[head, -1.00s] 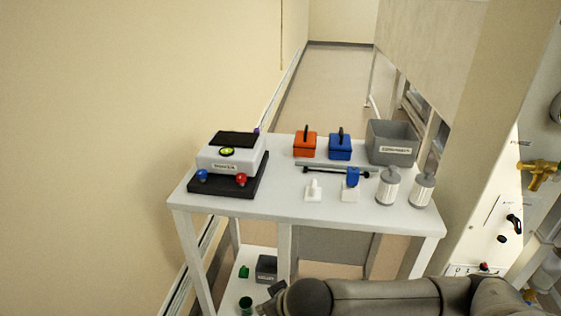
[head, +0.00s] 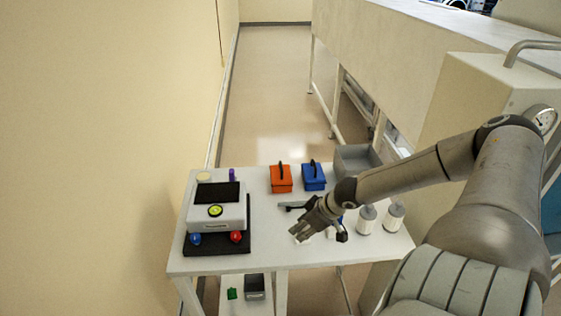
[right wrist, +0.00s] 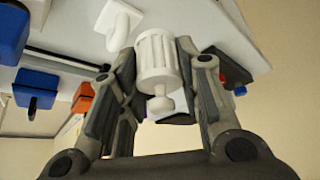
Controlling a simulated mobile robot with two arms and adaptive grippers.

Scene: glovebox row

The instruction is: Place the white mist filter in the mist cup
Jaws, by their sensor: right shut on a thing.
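My right gripper (head: 304,229) is over the front middle of the white table. In the right wrist view it (right wrist: 165,85) is shut on the white mist filter (right wrist: 157,58), a ribbed white cylinder with a round knob at its end. The head view does not show the filter clearly, as my fingers and arm cover that area. I cannot tell which thing is the mist cup. A white device (head: 217,219) with a black top, a yellow-green round part and blue and red knobs stands on a black base at the table's left. My left gripper is not in view.
An orange box (head: 281,179), a blue box (head: 314,178) and a grey bin (head: 355,158) line the table's back. Two white bottles (head: 366,220) (head: 394,217) stand at the right. A small white stand (right wrist: 120,20) is near the held filter. The lower shelf holds a grey box (head: 255,286).

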